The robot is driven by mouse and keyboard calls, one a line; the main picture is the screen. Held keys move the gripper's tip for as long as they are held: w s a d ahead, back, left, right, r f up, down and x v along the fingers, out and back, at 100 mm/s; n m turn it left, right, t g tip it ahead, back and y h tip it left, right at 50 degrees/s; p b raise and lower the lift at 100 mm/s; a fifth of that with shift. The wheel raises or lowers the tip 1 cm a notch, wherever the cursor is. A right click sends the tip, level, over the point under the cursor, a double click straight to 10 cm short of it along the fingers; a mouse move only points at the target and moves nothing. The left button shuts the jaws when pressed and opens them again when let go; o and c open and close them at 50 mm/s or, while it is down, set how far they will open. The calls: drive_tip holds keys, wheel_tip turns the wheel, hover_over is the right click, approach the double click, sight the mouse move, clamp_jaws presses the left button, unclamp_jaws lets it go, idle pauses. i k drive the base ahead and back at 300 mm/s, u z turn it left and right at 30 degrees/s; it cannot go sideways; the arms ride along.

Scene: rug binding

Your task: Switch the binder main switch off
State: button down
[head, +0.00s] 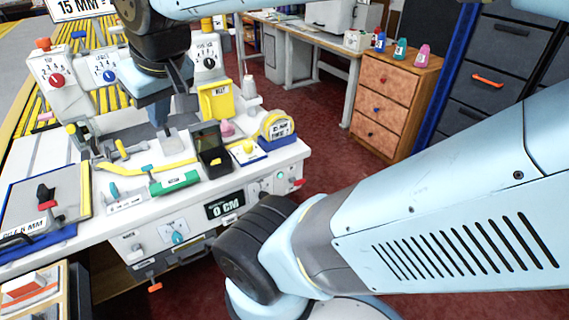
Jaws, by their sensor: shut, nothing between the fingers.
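The binder (285,158) is a white bench machine, with controls on its front panel. A teal rotary knob (178,238) sits on a white label plate on the panel, left of a dark display reading "0 CM" (225,204). A small dark control with a label (133,251) sits further left. The labels are too small to read, so I cannot tell which one is the main switch. My gripper (160,128) points down, shut and empty, over the back middle of the machine, away from the front panel.
Dial boxes (57,78) and a yellow box (216,101) stand behind the work area. A tape measure (276,127), a green block (175,182) and a black open box (212,150) crowd the top. A wooden drawer unit (385,95) stands right. Red floor (300,115) is clear between.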

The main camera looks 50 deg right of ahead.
sight(296, 183)
drive_tip(key=z, duration=0.2)
drive_tip(key=k, duration=0.5)
drive_tip(key=z, duration=0.55)
